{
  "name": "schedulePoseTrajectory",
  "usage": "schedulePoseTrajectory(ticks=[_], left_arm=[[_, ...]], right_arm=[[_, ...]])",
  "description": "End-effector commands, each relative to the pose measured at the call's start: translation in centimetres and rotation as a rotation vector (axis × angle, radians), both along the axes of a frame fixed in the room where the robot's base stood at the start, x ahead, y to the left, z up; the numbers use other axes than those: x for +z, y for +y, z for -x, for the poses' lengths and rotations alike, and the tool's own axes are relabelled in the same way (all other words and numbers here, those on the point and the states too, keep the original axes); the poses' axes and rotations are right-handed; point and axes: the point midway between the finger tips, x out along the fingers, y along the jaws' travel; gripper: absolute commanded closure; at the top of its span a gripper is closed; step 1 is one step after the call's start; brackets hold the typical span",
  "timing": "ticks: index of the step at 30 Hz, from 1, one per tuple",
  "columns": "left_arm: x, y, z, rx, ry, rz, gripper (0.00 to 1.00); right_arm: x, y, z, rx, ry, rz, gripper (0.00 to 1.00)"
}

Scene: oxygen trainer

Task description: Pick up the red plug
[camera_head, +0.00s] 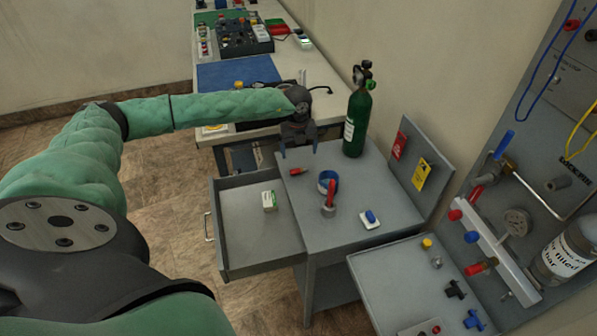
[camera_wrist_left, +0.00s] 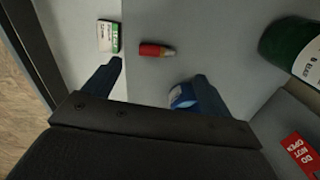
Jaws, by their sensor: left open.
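The red plug (camera_head: 298,171) lies on its side on the grey cabinet top, near its back left edge. It has a red body and a pale brass-coloured tip, clear in the left wrist view (camera_wrist_left: 152,50). My left gripper (camera_head: 298,151) is open and empty above the back of the cabinet top, with its blue fingers pointing down. In the left wrist view its fingers (camera_wrist_left: 158,72) spread to either side, and the plug shows beyond them in the space between. The plug looks apart from both fingers. My right gripper is not in view.
A blue roll (camera_head: 323,187), a red-handled part (camera_head: 330,199) and a white block with a blue top (camera_head: 370,218) stand near the plug. A green cylinder (camera_head: 357,125) stands at the back right. The open drawer (camera_head: 245,240) holds a small box (camera_head: 269,201).

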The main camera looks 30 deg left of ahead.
Motion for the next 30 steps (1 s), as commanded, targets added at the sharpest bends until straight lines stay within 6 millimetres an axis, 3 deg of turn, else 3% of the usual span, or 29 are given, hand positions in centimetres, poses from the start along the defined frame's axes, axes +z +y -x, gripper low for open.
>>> schedulePoseTrajectory(ticks=[6,20,30], left_arm=[[-0.1,0.4,0.6,0.103,0.035,-0.02,0.15],[-2.7,0.3,0.5,0.11,0.033,-0.017,0.15],[-5.0,-0.1,0.3,0.109,0.035,-0.018,0.15]], right_arm=[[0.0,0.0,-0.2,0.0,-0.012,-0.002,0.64],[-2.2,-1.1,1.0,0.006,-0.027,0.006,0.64],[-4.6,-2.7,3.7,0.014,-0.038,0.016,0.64]])
